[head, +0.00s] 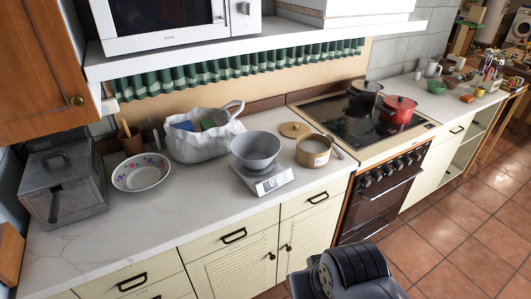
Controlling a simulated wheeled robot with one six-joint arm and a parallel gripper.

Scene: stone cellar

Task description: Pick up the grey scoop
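A small, thin greyish object (338,149) sticks out at the right side of an open tan canister (313,151) on the white counter (205,208). It may be the grey scoop, but it is too small to be sure, and the canister hides part of it. A dark, rounded part of my own arm shows at the bottom edge, in front of the cupboards and below the counter top. No gripper fingers can be made out.
A grey bowl (256,149) sits on a white scale (266,180) left of the canister. A round lid (294,129) lies behind. A white bag (205,140) and patterned bowl (141,172) stand further left. The stove (365,125) holds a red pot (398,110).

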